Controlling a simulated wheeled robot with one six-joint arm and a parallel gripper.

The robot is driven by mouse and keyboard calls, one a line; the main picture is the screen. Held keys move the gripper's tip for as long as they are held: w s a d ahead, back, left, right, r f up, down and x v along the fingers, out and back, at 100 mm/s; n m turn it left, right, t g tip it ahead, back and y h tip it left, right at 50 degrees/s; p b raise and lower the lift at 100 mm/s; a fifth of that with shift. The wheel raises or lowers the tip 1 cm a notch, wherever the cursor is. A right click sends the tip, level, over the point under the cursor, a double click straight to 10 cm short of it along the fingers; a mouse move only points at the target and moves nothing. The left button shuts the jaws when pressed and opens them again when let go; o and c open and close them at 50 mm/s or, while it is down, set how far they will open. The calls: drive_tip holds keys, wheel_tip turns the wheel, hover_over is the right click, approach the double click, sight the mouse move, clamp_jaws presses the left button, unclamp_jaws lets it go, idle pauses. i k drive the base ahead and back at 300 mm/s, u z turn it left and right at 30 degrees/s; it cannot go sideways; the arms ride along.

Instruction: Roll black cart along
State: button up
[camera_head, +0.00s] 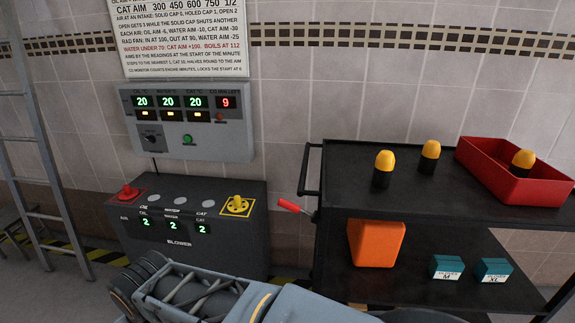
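The black cart (421,188) stands at the right, with a top shelf and a lower shelf (401,282). A dark push handle (308,171) is on its left end. A lever with a red grip (289,205) sticks out to the left near that end. My arm reaches in from the bottom edge. Its dark end, where my gripper (140,285) seems to be, is low in front of the blower box, apart from the cart handle. I cannot make out its fingertips or any held thing.
On the cart are black cylinders with yellow caps (382,169), a red tray (492,167), an orange bin (374,243) and two teal boxes (447,267). Left of it stand a blower box (190,261) with a wall panel above (187,120), and a ladder (38,135).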

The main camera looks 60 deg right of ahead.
sight(448, 211)
drive_tip(key=z, duration=0.3)
drive_tip(key=i, duration=0.75)
drive_tip(key=z, duration=1.05)
drive_tip(key=i, duration=0.35)
drive_tip(key=z, duration=0.25)
